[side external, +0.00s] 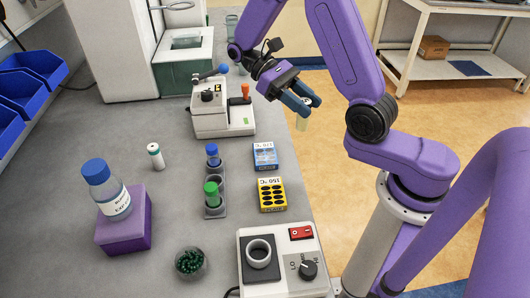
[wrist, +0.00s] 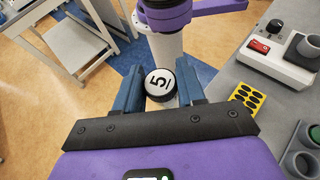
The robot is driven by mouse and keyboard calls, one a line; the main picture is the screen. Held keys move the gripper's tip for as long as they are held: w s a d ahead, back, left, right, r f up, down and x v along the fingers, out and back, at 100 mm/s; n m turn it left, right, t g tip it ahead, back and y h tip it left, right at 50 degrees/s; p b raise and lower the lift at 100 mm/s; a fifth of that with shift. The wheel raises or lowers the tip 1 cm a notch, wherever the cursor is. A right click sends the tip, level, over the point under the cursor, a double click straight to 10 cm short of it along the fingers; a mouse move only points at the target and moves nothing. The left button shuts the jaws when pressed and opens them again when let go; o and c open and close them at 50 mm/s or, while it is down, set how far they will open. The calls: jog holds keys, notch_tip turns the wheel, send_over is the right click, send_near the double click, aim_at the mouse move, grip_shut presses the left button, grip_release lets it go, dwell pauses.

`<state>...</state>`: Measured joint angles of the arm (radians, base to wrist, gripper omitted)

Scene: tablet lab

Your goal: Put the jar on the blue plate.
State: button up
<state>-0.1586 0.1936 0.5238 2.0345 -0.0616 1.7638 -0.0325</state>
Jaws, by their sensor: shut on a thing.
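My gripper (side external: 303,102) is shut on a small jar (side external: 302,121) with a pale body. In the wrist view the jar (wrist: 160,83) shows a dark-rimmed white top marked "5" between the two blue fingers of my gripper (wrist: 161,92). The jar is in the air beyond the bench's right edge, with floor behind it in the side view. The blue plate (side external: 265,156), a block labelled "120 °C", lies on the bench, below and left of the jar in that view. Its top looks free of any jar. The fingers hide part of the jar.
A yellow block (side external: 271,194) with dark holes lies nearer than the blue plate. A hotplate (side external: 284,262) stands near the bench edge. A rack (side external: 215,197) with blue- and green-capped vials stands left of the blocks. A white device (side external: 222,112) stands behind.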

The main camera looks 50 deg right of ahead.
jog(key=a+r+m+t+y, duration=0.2)
jog(key=a+m+y, duration=0.2)
jog(key=m+y, duration=0.35)
notch_tip(320, 180, up, 6)
jog(key=m+t+y, duration=0.7)
jog(key=m+t, duration=0.3)
jog(key=t, duration=0.1)
send_over(265, 153)
jog(key=shift+g+h, duration=0.3)
jog(key=shift+h, duration=0.05)
jog(key=shift+a+f, duration=0.1)
jog(key=shift+f, duration=7.6)
jog(key=shift+f, duration=0.15)
jog(key=o, duration=1.1)
jog(key=shift+c, duration=0.2)
